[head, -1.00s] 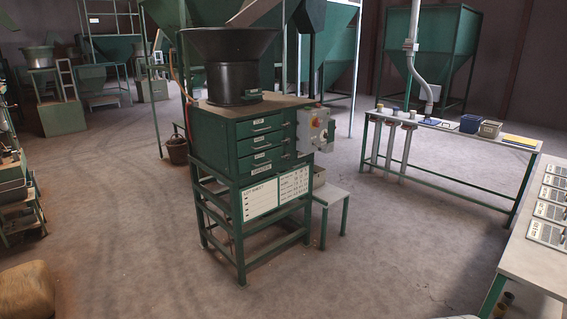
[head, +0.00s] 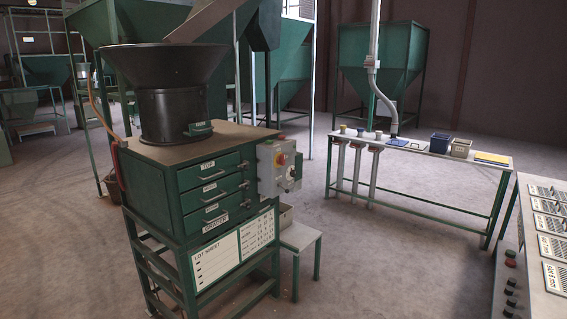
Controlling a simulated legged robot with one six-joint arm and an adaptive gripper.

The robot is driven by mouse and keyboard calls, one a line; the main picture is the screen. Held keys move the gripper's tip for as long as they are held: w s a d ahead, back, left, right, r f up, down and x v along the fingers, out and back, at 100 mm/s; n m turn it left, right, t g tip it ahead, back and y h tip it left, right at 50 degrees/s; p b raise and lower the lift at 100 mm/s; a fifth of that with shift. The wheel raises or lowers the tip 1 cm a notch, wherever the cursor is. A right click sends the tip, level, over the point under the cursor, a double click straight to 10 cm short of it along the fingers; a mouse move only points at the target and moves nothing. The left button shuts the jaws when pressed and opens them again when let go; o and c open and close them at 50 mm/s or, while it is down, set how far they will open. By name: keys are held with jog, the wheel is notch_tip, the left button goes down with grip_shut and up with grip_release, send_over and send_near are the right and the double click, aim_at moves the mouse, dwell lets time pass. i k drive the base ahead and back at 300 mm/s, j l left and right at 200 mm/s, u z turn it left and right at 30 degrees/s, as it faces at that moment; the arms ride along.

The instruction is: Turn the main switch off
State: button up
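A grey control box (head: 279,169) is fixed to the right side of the green drawer cabinet in the head view. Which of these is the main switch I cannot tell for sure. My gripper is not in view.
The green cabinet (head: 196,222) carries a black hopper bowl (head: 165,100). A small stool-like table (head: 299,236) stands beside it below the box. A long bench (head: 428,157) is behind right; a panel table (head: 510,245) is at the right edge. Open floor lies between.

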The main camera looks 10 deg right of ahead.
aim_at(281, 159)
jog(key=i+l+z, duration=0.25)
jog(key=i, duration=0.2)
jog(key=i+l+z, duration=0.3)
jog(key=i, duration=0.2)
jog(key=i+z, duration=0.25)
jog(key=i, duration=0.2)
jog(key=i+l+u, duration=0.15)
jog(key=i+u, duration=0.25)
jog(key=i, duration=0.2)
jog(key=i+l+u, duration=0.3)
jog(key=i+u, duration=0.15)
jog(key=i+l+u, duration=0.4)
jog(key=i+l, duration=0.15)
